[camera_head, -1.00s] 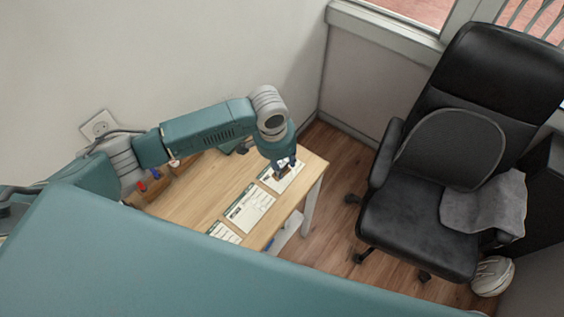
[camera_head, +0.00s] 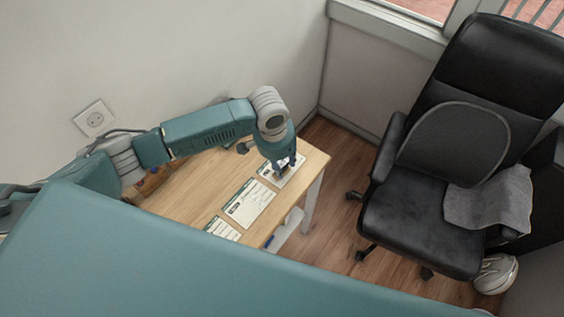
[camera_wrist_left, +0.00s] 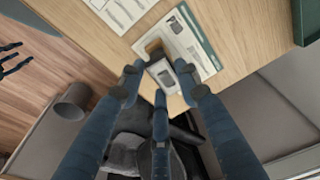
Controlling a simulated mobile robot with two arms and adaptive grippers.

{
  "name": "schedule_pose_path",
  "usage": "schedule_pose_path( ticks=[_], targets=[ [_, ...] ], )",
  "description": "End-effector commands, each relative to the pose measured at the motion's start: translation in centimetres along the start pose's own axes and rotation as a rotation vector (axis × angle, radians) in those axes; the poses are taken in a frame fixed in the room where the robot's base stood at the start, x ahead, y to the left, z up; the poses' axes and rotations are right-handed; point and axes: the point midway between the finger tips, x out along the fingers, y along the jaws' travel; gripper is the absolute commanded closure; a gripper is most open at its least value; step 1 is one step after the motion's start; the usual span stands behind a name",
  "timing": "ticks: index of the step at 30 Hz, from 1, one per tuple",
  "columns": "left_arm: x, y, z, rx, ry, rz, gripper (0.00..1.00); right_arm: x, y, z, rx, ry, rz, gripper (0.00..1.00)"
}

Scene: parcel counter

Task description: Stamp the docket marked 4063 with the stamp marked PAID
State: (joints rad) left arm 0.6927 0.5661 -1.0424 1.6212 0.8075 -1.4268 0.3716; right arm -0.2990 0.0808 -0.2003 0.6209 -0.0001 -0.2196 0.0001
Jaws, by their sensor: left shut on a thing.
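My left gripper (camera_head: 285,166) is over the docket (camera_head: 272,177) nearest the far right end of the wooden table. In the left wrist view my left gripper (camera_wrist_left: 160,78) is shut on a stamp (camera_wrist_left: 163,73) with a pale label and a brown wooden part. The stamp is over or on that docket (camera_wrist_left: 198,42); I cannot tell whether it touches. A middle docket (camera_head: 249,203) and a nearer docket (camera_head: 222,229) lie in a row with it. The docket numbers and the stamp's wording are too small to read.
The wooden table (camera_head: 192,192) has clear room left of the dockets. A brown holder (camera_head: 152,181) is partly hidden behind my arm at the table's left. A black office chair (camera_head: 425,215) stands to the right, apart from the table. Walls close off the back.

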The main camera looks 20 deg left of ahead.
Motion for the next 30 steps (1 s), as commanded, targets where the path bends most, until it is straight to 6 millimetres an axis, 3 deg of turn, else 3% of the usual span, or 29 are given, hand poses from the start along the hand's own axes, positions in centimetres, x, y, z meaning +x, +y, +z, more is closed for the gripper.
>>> schedule_pose_path(
  ticks=[30],
  targets=[
    [0.92, 0.03, 0.21, 0.000, -0.002, 0.000, 1.00, 0.24, -0.38, 0.16, 0.002, -0.002, -0.004, 0.53]
  ],
)
